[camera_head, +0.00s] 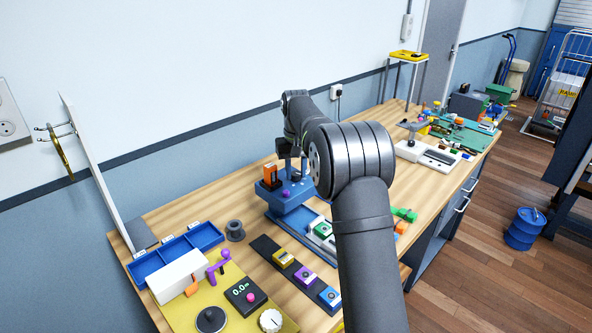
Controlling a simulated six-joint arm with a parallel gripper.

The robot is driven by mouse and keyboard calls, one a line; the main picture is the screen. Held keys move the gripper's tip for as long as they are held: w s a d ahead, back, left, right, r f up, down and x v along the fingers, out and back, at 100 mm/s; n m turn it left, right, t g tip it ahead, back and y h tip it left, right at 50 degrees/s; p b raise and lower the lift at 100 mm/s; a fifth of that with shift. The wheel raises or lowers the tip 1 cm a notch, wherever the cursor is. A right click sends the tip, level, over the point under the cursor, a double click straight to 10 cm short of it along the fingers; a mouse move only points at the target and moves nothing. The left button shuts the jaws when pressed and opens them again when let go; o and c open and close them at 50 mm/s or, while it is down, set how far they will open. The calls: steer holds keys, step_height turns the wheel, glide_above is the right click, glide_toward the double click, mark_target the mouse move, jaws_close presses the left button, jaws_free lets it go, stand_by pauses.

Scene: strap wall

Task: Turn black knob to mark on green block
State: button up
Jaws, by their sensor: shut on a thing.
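A green block (323,230) with a pale top sits in the blue tray in front of a blue stand (285,197). It is small here, and I cannot make out a mark on it. A round black knob (210,319) stands on the olive board at the lower left; I cannot tell whether it is the task's knob. My dark gripper (291,165) points down just above the blue stand, left of my arm's elbow. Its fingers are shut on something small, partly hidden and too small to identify.
An orange piece (270,176) and a purple knob (286,193) are at the blue stand. A dark rail (264,245) carries yellow, purple and blue blocks. The olive board (185,310) holds a display box (245,297) and a white dial (271,320). My arm hides the bench's middle.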

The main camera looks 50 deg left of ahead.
mark_target(296, 173)
steer(key=shift+m, duration=2.2)
steer(key=o, duration=1)
steer(key=shift+c, duration=0.2)
step_height(296, 173, up, 18)
steer(key=shift+f, duration=0.25)
steer(key=shift+f, duration=0.15)
step_height(296, 173, down, 17)
steer(key=shift+f, duration=0.1)
